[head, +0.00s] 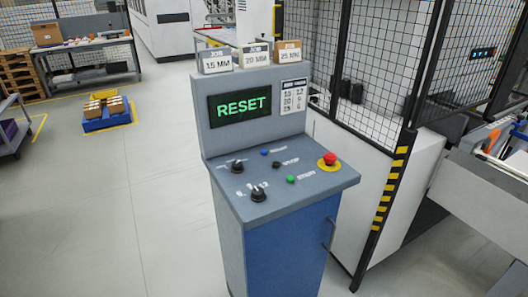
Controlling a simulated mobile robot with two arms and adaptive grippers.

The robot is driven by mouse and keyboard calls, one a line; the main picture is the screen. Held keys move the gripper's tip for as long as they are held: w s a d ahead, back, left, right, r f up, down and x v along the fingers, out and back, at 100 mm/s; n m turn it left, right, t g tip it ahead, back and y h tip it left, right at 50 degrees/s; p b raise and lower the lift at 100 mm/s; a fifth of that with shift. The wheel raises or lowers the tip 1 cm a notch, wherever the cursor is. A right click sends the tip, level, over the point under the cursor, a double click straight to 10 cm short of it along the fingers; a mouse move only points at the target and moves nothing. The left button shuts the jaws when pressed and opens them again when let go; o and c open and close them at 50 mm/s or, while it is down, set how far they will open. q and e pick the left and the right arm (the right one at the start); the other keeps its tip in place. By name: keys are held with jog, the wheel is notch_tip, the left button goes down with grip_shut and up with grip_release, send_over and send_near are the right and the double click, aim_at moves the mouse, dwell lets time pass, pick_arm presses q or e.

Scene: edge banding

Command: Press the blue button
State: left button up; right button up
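The blue button (264,152) is a small round button on the sloped grey top of the control console (220,190), left of centre in its button group. A black button (276,164) and a green button (291,179) lie in a diagonal row below it. A red emergency knob (330,158) on a yellow ring is to the right. Two black rotary knobs, an upper one (237,166) and a lower one (258,193), are to the left. The console screen (240,104) reads RESET in green. Neither of my grippers shows in the head view.
A black mesh fence (375,75) with a yellow-striped post (391,190) stands close on the right. The floor (110,200) left of the console is clear.

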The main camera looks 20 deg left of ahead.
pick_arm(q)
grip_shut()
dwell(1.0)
